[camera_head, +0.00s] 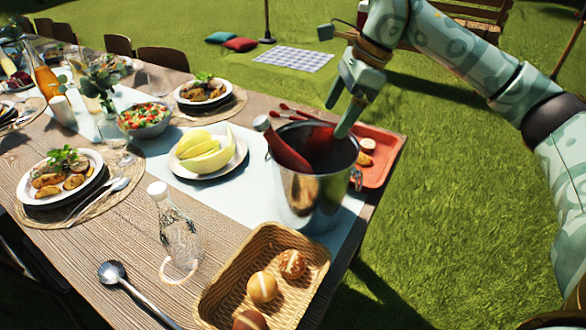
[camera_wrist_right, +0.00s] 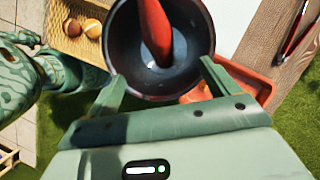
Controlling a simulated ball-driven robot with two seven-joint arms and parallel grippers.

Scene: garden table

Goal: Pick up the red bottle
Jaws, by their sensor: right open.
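The red bottle (camera_head: 283,147) leans inside the shiny metal bucket (camera_head: 308,200), its neck sticking up over the left rim and its lower part inside. In the right wrist view the bottle (camera_wrist_right: 155,30) lies across the dark inside of the bucket (camera_wrist_right: 122,38). My right gripper (camera_head: 341,112) is open and empty above the bucket's back right side, apart from the bottle's neck. In the right wrist view its two fingers (camera_wrist_right: 162,80) are spread at the bucket's near rim, with the bottle beyond them. My left gripper is not in view.
A bread basket (camera_head: 212,301) stands in front of the bucket and an orange tray (camera_head: 385,162) behind it on the right. A melon plate (camera_head: 239,158) is to the left, with a clear glass bottle (camera_head: 179,232) nearby. Grass (camera_head: 455,220) lies beyond the table's right edge.

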